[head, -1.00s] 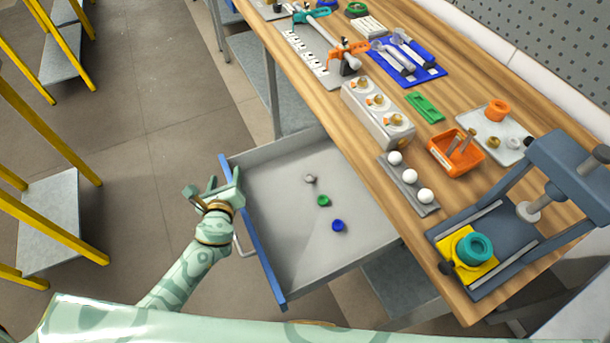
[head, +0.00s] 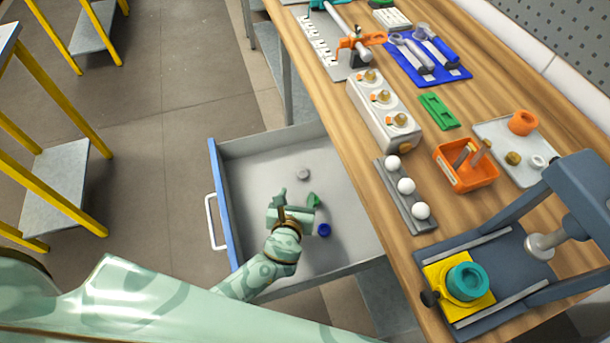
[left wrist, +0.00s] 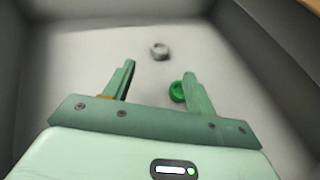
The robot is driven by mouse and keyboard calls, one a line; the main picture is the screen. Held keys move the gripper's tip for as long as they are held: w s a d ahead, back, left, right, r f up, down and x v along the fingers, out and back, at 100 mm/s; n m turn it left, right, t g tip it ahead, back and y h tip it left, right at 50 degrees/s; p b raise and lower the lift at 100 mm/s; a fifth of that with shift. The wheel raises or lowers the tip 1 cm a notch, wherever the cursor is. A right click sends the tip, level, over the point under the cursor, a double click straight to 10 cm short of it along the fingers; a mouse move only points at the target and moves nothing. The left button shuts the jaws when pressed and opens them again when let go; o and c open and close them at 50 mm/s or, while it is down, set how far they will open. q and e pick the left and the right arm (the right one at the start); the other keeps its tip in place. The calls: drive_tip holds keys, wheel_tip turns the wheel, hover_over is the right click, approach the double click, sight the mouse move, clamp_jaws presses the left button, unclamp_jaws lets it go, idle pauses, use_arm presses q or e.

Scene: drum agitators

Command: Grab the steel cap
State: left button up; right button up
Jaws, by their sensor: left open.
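My right gripper is not in view.
The drawer walls stand around the caps, with a blue front panel and a white handle (head: 213,222). The wooden bench (head: 350,150) edge runs along the right, carrying a press (head: 520,250), an orange bin (head: 466,175) and white balls (head: 406,186).

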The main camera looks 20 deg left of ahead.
sight(302, 176)
use_arm(q)
drive_tip(key=x, duration=0.3)
drive_tip(key=shift+d+f+b, duration=0.15)
drive_tip(key=shift+b, duration=0.2)
drive_tip(key=shift+w+f, duration=0.2)
drive_tip(key=shift+w, duration=0.4)
drive_tip(key=b+x, duration=0.1)
drive_tip(key=x, duration=0.1)
drive_tip(key=b+x, duration=0.1)
drive_tip(key=x, duration=0.1)
drive_tip(key=shift+a+f, duration=0.15)
drive_tip(key=shift+a, duration=0.05)
drive_tip(key=shift+w, duration=0.25)
drive_tip(key=c, duration=1.1)
